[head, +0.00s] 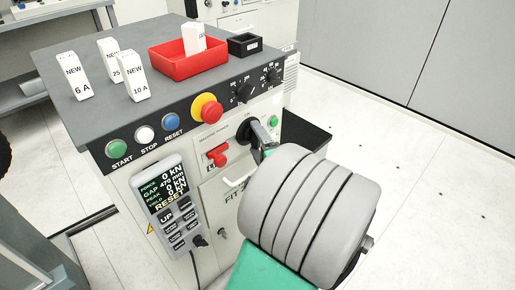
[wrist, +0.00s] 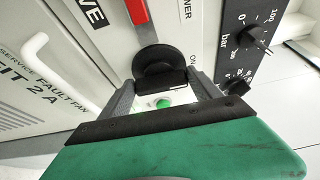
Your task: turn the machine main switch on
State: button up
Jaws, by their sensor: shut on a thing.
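The black round rotary switch (head: 246,130) sits on the machine's front panel, partly covered by my gripper in the head view. In the wrist view the switch (wrist: 163,56) is in the upper middle, with an "ON" label at its right. My gripper (wrist: 160,90) has one grey finger on each side of the switch's black handle and is shut on it. The gripper's fingers also show at the switch in the head view (head: 262,138). A green lamp (head: 273,121) is beside the switch, and it also shows between the fingers (wrist: 164,102).
A red handle (head: 217,155) is left of the switch, with a red and yellow stop button (head: 208,109) above. A white door handle (head: 239,182) is below. A pendant (head: 167,208) hangs at the left. A red tray (head: 190,62) and boxes stand on top.

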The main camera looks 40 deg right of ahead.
jog(key=shift+f+n+b, duration=0.1)
jog(key=shift+n+b, duration=0.2)
jog(key=o, duration=1.4)
